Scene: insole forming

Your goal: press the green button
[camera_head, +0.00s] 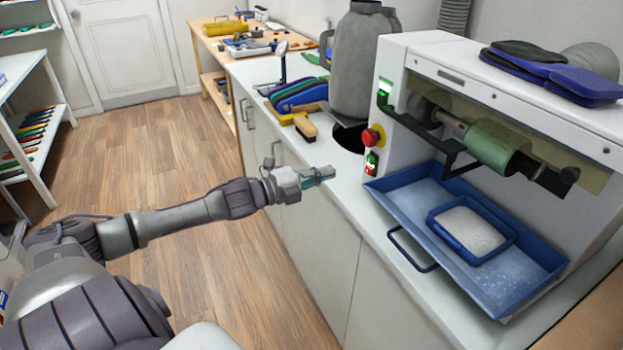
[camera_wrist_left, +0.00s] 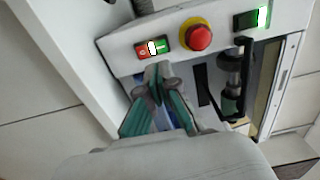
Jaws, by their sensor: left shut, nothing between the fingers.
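The white machine has a two-part switch (camera_head: 371,162) low on its left front edge, with a green part above a red part. It also shows in the left wrist view (camera_wrist_left: 152,48), with the green part on the right. A lit green rocker (camera_head: 385,90) sits higher on the same edge. A red mushroom knob (camera_head: 373,137) on a yellow ring sits between them. My left gripper (camera_head: 327,174) is shut and empty, over the counter, left of the two-part switch and apart from it. In the wrist view its fingertips (camera_wrist_left: 163,86) point toward that switch. My right gripper is not in view.
A blue tray (camera_head: 535,251) with a smaller tub of white grains stands under the machine's green roller (camera_head: 497,146). A grey tank (camera_head: 356,60), a brush (camera_head: 305,128) and coloured insoles (camera_head: 297,92) are farther back on the counter. Floor left of the counter is free.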

